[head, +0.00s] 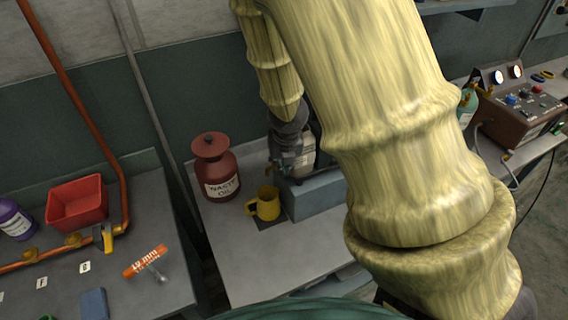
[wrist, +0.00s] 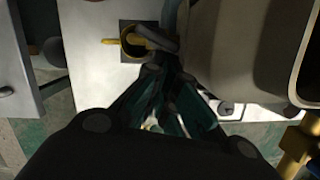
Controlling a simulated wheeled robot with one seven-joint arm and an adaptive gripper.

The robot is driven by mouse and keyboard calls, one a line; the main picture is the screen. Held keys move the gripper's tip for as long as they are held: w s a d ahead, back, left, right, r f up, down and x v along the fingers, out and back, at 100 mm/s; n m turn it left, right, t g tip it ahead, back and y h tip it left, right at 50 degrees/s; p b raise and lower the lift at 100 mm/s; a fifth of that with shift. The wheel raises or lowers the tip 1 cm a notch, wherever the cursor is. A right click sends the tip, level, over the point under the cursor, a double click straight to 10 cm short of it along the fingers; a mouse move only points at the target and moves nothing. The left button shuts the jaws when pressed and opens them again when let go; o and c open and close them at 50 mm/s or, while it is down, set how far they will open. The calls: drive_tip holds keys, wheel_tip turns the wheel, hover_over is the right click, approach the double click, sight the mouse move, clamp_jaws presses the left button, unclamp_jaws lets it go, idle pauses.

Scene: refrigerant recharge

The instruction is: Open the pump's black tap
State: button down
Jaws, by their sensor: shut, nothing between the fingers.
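The pump (head: 303,158) is a pale body on a blue-grey block, partly hidden behind my arm and gripper in the head view. In the wrist view its large cream body (wrist: 235,45) fills the upper right. A dark curved part (wrist: 158,38) beside it, over the edge of the yellow mug (wrist: 128,42), may be the black tap or a spout; I cannot tell which. My gripper (wrist: 168,72) is shut and empty, its fingertips just below that dark part in the picture. Whether they touch it is unclear. In the head view the gripper (head: 286,160) is at the pump's left side.
The yellow mug (head: 266,204) stands on a dark square before the block (head: 312,198). A red-brown waste oil can (head: 216,170) stands to its left. The left bench holds a red bin (head: 77,203) and copper pipe. A gauge unit (head: 518,108) stands at right.

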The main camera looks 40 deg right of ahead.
drive_tip(key=shift+w, duration=0.1)
idle(0.5)
drive_tip(key=shift+w+a+r+p, duration=0.15)
drive_tip(key=shift+w+a+p, duration=0.1)
drive_tip(key=shift+w+p, duration=0.35)
drive_tip(key=s+a+r+p, duration=0.2)
drive_tip(key=s+r, duration=0.4)
drive_tip(key=r, duration=0.3)
drive_tip(key=shift+s+a+r+p, duration=0.15)
drive_tip(key=shift+s+r+p, duration=0.15)
drive_tip(key=shift+p, duration=0.55)
